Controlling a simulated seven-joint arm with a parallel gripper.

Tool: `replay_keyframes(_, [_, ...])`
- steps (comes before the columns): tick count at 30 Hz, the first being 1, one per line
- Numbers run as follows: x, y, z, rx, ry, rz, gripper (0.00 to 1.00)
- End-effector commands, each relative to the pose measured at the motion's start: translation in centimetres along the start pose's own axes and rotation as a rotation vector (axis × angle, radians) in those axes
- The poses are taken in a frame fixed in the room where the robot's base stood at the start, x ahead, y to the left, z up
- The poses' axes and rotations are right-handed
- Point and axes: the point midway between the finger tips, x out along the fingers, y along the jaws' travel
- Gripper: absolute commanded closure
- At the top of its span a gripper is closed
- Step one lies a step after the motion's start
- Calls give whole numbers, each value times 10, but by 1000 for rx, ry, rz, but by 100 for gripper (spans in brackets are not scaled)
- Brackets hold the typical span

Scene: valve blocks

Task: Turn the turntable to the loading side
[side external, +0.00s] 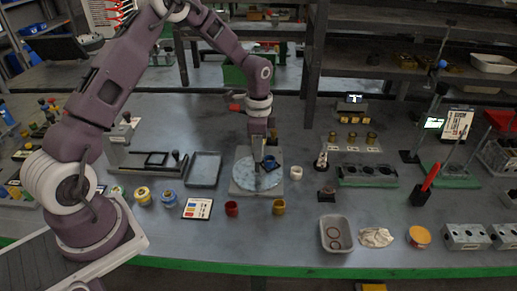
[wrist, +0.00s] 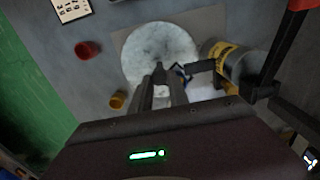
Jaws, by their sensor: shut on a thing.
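The turntable (side external: 246,174) is a round, pale blue-white disc on a grey square base in the middle of the bench. It also shows in the wrist view (wrist: 150,48), in front of my fingers. My gripper (side external: 257,186) points down over the disc, right of its centre. In the wrist view my gripper (wrist: 160,72) has its two fingers close together at the disc's edge. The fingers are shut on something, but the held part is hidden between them. A dark block with a blue part (side external: 270,162) is beside the fingers on the far side.
A red cup (side external: 232,208) and a yellow cup (side external: 279,207) stand in front of the turntable. A white ring (side external: 296,172) is close at its right. A grey tray (side external: 203,169) lies at its left. A grey bin (side external: 336,233) stands at the front right.

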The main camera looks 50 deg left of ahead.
Motion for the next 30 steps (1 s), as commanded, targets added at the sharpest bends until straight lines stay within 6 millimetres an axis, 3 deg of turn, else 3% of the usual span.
replay_keyframes(30, [-2, 0, 0, 505, 2, -5, 100])
